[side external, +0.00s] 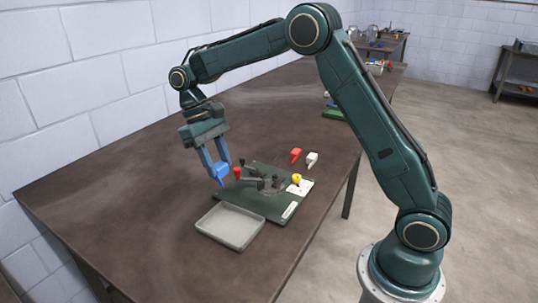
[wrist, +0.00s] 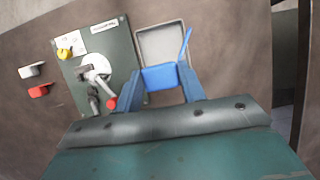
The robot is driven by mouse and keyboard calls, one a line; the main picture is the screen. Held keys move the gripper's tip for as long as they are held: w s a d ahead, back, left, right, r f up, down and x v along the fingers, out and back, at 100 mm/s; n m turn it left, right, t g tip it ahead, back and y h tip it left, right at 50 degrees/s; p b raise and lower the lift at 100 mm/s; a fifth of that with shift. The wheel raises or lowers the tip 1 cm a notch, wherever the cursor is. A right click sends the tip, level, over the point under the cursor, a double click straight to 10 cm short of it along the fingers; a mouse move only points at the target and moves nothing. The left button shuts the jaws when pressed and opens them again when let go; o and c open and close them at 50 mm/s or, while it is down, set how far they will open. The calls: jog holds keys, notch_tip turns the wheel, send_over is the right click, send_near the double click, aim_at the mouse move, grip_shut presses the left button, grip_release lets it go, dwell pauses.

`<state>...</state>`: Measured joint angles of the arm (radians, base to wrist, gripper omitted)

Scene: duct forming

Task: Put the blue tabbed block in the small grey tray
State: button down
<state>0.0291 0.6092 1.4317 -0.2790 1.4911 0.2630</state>
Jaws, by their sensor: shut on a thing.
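The blue tabbed block (side external: 222,174) is between the fingers of my gripper (side external: 217,163), held above the table behind the small grey tray. In the wrist view the blue block (wrist: 160,77) sits between the two blue-grey fingers of my gripper (wrist: 168,82), its thin tab pointing up at the right. My gripper is shut on it. The small grey tray (side external: 205,232) lies empty on the table in front of the green board. In the wrist view the tray (wrist: 140,35) shows beyond the block, which hides its near part.
The green board (side external: 265,205) beside the tray carries a grey clamp fixture (side external: 268,184) with a red knob (side external: 237,172), and a yellow piece (side external: 296,179). A red block (side external: 295,154) and a white block (side external: 312,158) lie behind the board. The table left of the tray is clear.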

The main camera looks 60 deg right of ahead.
aim_at(220, 164)
jog(key=r, duration=0.4)
jog(key=shift+s+d+r, duration=0.3)
jog(key=shift+f, duration=0.15)
jog(key=shift+a+f, duration=0.1)
jog(key=shift+f, duration=0.5)
notch_tip(220, 164, down, 18)
jog(key=shift+f, duration=0.25)
dwell(0.4)
jog(key=shift+f, duration=0.15)
jog(key=c, duration=1.1)
grip_release()
